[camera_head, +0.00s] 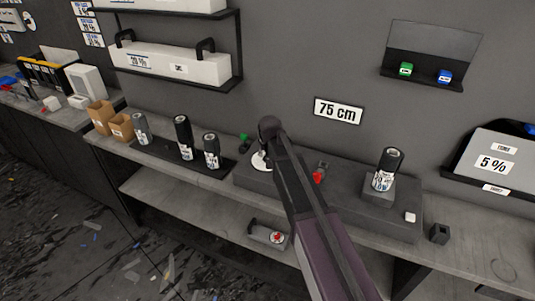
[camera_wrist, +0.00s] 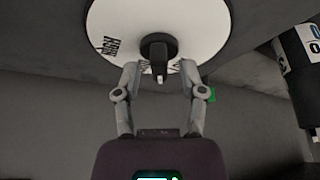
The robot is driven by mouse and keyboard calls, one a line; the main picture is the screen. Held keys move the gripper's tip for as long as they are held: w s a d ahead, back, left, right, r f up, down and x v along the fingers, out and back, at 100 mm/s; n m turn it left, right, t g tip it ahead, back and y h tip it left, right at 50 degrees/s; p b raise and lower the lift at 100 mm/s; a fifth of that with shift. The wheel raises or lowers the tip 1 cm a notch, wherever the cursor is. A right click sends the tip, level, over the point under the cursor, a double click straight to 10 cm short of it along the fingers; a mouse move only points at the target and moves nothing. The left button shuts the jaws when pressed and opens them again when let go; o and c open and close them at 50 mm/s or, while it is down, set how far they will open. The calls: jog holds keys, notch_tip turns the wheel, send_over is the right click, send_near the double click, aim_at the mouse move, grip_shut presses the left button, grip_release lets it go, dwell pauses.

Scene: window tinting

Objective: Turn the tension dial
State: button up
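The tension dial is a white disc (camera_wrist: 205,32) with a black knob (camera_wrist: 157,46) at its centre. Dark lettering that seems to read HIGH shows at the disc's left, and the knob's pale pointer faces down in the wrist view. My gripper (camera_wrist: 159,70) is open, with one finger on each side of the knob's lower end. A gap shows between each fingertip and the knob. In the head view the white disc (camera_head: 259,162) sits on the dark bench unit (camera_head: 340,207), partly hidden by my arm. My fingers are hidden there.
A labelled roll (camera_head: 386,168) stands on a block at the unit's right, and a red part (camera_head: 319,175) sits just right of my arm. Several rolls stand on a dark tray (camera_head: 222,168) to the left. A green item (camera_head: 245,138) is behind the dial.

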grip_shut()
jog(key=shift+n, duration=0.3)
jog(key=shift+n+g+y, duration=0.3)
jog(key=shift+n+y, duration=0.2)
jog(key=shift+n, duration=0.85)
jog(key=shift+n+g+y, duration=0.3)
jog(key=shift+n+y, duration=0.2)
jog(key=shift+n, duration=0.85)
jog(key=shift+o, duration=0.9)
grip_release()
jog(key=shift+m, duration=0.5)
